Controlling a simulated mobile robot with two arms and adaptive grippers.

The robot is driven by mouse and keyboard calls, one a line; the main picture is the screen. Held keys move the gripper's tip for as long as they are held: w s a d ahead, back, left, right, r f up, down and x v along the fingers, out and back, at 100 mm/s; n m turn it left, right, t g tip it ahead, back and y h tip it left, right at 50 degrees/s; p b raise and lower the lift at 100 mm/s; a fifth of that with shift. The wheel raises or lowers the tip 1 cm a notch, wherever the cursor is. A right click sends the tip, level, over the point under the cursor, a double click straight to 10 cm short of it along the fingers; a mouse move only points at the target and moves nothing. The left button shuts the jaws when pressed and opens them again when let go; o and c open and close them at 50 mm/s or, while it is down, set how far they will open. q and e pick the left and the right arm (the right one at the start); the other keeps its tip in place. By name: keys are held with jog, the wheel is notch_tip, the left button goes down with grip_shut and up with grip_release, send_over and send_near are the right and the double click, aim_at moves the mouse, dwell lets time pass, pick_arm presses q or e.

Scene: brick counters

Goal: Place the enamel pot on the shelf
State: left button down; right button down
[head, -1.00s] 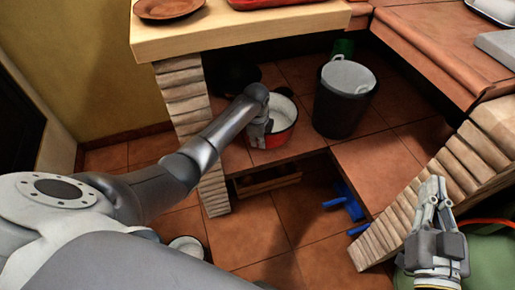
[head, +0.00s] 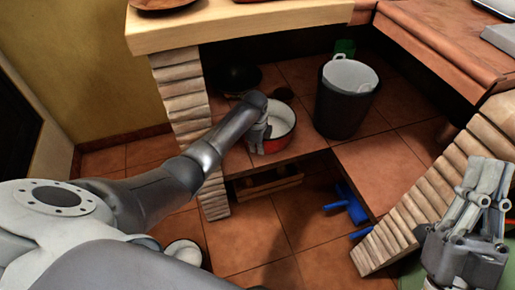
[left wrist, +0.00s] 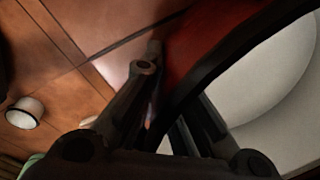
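The enamel pot (head: 285,128), red outside and white inside with a dark rim, is on the tiled shelf (head: 372,160) under the counter, near its front edge. My left gripper (head: 258,134) is at the pot's left front side. In the left wrist view the pot's red wall and dark rim (left wrist: 240,52) fill the right side, with the fingers on either side of the rim. I cannot tell whether they press on it. My right gripper (head: 485,178) is empty and looks shut, at the right, away from the pot.
A dark bucket (head: 338,105) stands right of the pot, and a dark pan (head: 236,78) behind it. A brick pillar (head: 183,105) and the counter edge (head: 240,30) are close to my left arm. A white pot (head: 183,252) and blue object (head: 350,205) are lower down.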

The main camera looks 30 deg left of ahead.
dwell(0.4)
pick_arm(q)
jog(key=c, duration=1.6)
grip_release()
jog(key=shift+f, duration=0.1)
jog(key=shift+c, duration=0.2)
